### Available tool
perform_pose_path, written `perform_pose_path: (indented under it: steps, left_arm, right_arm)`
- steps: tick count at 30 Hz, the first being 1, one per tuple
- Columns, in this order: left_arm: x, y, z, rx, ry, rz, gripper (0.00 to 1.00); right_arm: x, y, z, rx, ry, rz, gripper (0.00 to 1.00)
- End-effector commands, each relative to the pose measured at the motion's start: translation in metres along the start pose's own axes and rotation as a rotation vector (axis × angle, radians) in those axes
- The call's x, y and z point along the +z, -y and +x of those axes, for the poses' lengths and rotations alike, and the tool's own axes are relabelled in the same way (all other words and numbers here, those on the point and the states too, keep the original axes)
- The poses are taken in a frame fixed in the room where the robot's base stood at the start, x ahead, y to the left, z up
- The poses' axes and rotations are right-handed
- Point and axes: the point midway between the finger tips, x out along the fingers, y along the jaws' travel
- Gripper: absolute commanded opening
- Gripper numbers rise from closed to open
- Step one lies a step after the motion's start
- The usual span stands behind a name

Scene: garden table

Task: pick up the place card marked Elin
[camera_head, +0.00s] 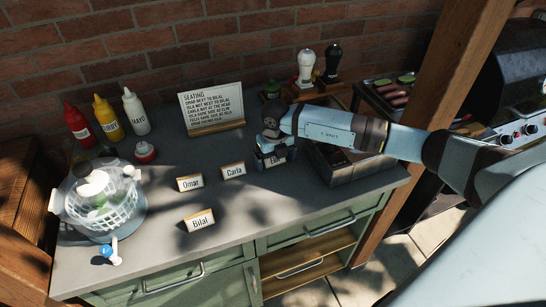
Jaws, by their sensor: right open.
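A place card (275,162) stands on the grey worktop to the right of the Carla card. Only the first letters of its name show, and they look like "El"; the rest is covered by my right gripper. My right gripper (272,153) is open and pointing down right at this card, with its fingers around or just in front of it. I cannot tell whether they touch it. My left gripper is not in view.
Cards marked Carla (233,171), Omar (190,183) and Bilal (200,221) stand to the left. A seating sign (211,107) stands behind. A salad spinner (103,207) and sauce bottles (104,118) are at left. A tray (350,168) lies right of the gripper.

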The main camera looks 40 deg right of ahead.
Motion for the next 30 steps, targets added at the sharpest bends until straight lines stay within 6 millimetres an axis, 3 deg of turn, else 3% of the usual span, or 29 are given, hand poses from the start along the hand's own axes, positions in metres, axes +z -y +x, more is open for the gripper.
perform_pose_path:
  steps: [2,6,9,22,26,30]
  left_arm:
    - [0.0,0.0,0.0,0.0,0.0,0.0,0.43]
    - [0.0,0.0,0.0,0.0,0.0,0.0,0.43]
    - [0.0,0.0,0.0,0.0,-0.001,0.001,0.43]
    - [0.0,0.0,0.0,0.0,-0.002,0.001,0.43]
    - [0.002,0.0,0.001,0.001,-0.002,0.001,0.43]
    - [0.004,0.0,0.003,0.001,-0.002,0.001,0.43]
  right_arm:
    - [0.0,0.0,0.0,0.0,0.0,0.0,1.0]
    - [0.0,0.0,0.0,0.0,0.0,0.0,0.68]
    - [0.0,0.0,0.0,0.0,0.0,0.0,0.51]
    - [0.0,0.0,-0.01,0.001,0.001,-0.001,0.51]
    - [0.001,0.001,-0.029,0.0,0.003,-0.001,0.51]
    - [0.001,0.0,-0.061,0.001,0.006,-0.001,0.51]
